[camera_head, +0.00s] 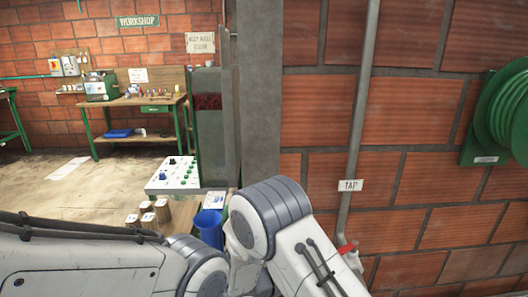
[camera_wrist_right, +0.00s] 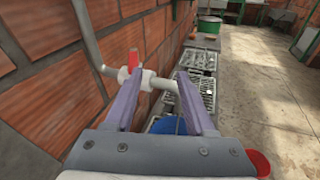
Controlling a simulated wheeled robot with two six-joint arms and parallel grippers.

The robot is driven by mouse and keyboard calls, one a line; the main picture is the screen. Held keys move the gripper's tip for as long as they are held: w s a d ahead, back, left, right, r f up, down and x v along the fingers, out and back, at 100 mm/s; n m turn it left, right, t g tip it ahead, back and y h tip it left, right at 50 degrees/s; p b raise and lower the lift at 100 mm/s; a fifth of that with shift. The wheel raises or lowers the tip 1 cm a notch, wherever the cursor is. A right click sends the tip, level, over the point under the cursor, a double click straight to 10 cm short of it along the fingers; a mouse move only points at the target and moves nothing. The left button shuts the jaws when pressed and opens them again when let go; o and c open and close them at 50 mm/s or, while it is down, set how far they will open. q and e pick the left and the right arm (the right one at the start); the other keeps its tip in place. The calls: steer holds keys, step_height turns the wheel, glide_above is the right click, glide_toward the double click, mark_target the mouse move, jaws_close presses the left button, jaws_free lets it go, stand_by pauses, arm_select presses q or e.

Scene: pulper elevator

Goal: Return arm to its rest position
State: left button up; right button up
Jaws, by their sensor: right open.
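My right gripper (camera_wrist_right: 159,73) is open in the right wrist view, with its two purple-grey fingers apart. A white tap (camera_wrist_right: 148,79) with a red handle (camera_wrist_right: 133,58) shows at the fingers; I cannot tell whether they touch it. In the head view the tap (camera_head: 351,257) is on the brick wall at the lower right, below a "TAP" sign (camera_head: 350,185). My white arm links (camera_head: 295,240) fill the lower part of the head view. Neither gripper can be made out there.
A blue bucket (camera_head: 208,226) stands beside my arm; part of it shows under the fingers (camera_wrist_right: 168,126). Several brown-topped cups (camera_head: 148,216) and a white panel (camera_head: 172,175) are to its left. A green hose reel (camera_head: 505,115) hangs on the right wall. Open floor (camera_head: 40,170) lies at left.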

steer(key=s+a+r+m+g+y, duration=0.2)
steer(key=s+a+m+y, duration=0.2)
steer(key=s, duration=0.4)
steer(key=s+a+r+m+g+y, duration=0.1)
steer(key=s+a+r+m+y, duration=0.2)
steer(key=s, duration=0.6)
steer(key=s+a+r+m+g+y, duration=0.2)
steer(key=s+a+m+y, duration=0.3)
steer(key=s+y, duration=0.3)
steer(key=shift+s+r+m+g+y, duration=0.15)
steer(key=shift+r+m+g+y, duration=0.15)
steer(key=shift+r+m+y, duration=0.4)
steer(key=shift+d, duration=0.1)
stand_by(4.7)
